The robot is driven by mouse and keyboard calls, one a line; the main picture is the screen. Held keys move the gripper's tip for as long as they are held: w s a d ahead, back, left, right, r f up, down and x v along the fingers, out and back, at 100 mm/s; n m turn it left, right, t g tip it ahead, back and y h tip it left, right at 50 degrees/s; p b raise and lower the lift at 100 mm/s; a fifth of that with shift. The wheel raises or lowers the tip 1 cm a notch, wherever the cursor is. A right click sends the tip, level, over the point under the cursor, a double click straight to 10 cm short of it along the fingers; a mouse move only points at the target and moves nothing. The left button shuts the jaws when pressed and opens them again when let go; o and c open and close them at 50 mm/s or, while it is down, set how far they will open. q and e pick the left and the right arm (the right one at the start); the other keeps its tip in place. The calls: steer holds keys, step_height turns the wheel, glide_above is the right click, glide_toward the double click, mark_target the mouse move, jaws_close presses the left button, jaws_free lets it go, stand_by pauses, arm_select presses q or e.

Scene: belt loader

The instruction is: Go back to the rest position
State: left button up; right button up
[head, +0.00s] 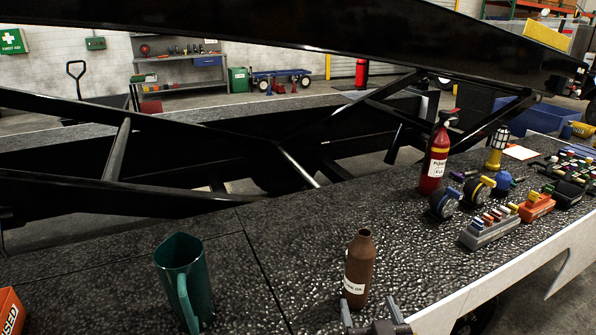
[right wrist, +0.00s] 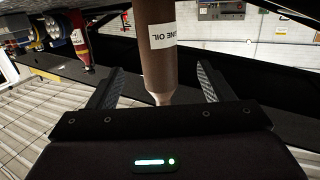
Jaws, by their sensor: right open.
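My right gripper (head: 371,310) shows at the bottom edge of the head view, just in front of the brown bottle (head: 359,268). The bottle stands upright on the dark speckled deck and has a white label. In the right wrist view, the gripper's two fingers are spread apart. The bottle (right wrist: 158,45) shows between them, with "INE OIL" readable on its label. I cannot tell how deep the bottle lies between the fingers, and no finger clearly touches it. My left gripper is not in view.
A green mug (head: 184,280) stands left of the bottle, and an orange box (head: 10,312) is at the left edge. A red extinguisher (head: 435,160), tape reels and a grey battery-like block (head: 490,230) stand to the right. Black beams (head: 300,40) cross above the deck.

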steer(key=s+d+f+n+g, duration=0.1)
steer(key=s+f+g, duration=0.4)
steer(key=s+g, duration=0.3)
steer(key=s+d+f+n+g, duration=0.1)
steer(key=s+d+f+g, duration=0.1)
steer(key=s+f+g, duration=0.55)
steer(key=s+f+p, duration=0.2)
steer(key=s+f, duration=0.1)
steer(key=f, duration=2.2)
steer(key=s+d+f, duration=0.3)
steer(key=s+f, duration=1.4)
steer(key=s, duration=0.3)
steer(key=shift+f+n+p, duration=0.3)
steer(key=shift+f+n, duration=0.1)
